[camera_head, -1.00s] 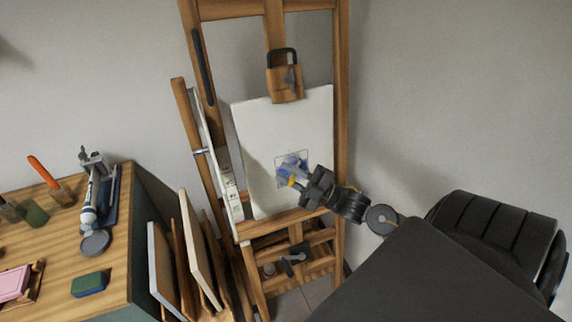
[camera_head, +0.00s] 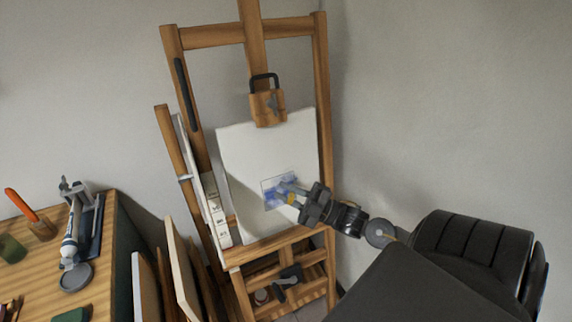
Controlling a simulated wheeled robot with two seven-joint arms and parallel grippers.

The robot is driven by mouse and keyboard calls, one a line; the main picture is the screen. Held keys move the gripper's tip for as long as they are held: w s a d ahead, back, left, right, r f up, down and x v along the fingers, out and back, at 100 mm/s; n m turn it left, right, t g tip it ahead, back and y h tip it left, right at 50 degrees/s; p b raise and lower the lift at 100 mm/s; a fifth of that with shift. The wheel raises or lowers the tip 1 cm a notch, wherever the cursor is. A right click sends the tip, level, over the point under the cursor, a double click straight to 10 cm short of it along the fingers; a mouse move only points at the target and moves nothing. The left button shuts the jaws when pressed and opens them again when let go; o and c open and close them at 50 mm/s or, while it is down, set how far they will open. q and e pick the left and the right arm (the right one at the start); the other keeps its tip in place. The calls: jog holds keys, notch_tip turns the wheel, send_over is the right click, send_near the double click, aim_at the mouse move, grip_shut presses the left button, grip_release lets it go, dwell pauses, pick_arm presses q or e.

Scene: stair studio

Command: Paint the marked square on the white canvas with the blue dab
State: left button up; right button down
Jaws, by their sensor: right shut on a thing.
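The white canvas (camera_head: 240,160) stands on the wooden easel (camera_head: 321,100), held at the top by a wooden clamp. The marked square (camera_head: 268,205) is a thin outline low on the canvas, with uneven blue paint (camera_head: 272,190) inside it and some pale areas. My right gripper (camera_head: 298,194) comes in from the right in front of the square and covers part of it. It is shut on a small tool with a yellowish part (camera_head: 290,198). The tool's tip is at the blue paint; I cannot tell whether it touches. My left gripper is not in view.
A wooden worktop (camera_head: 30,270) at left holds a paint tube (camera_head: 70,245), a round grey lid (camera_head: 77,277) and an orange-handled tool (camera_head: 20,204). Several panels (camera_head: 180,265) lean between worktop and easel. The wall right of the easel is bare.

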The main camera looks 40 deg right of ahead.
jog(key=shift+w+r+p, duration=0.1)
jog(key=shift+r+p, duration=0.4)
jog(key=shift+r, duration=0.1)
jog(key=shift+w+a, duration=0.2)
jog(key=shift+a, duration=0.35)
jog(key=shift+w+a, duration=0.15)
jog(key=shift+a, duration=0.35)
jog(key=shift+w+a, duration=0.15)
jog(key=shift+a, duration=0.4)
jog(key=shift+w+a, duration=0.15)
jog(key=shift+a, duration=0.35)
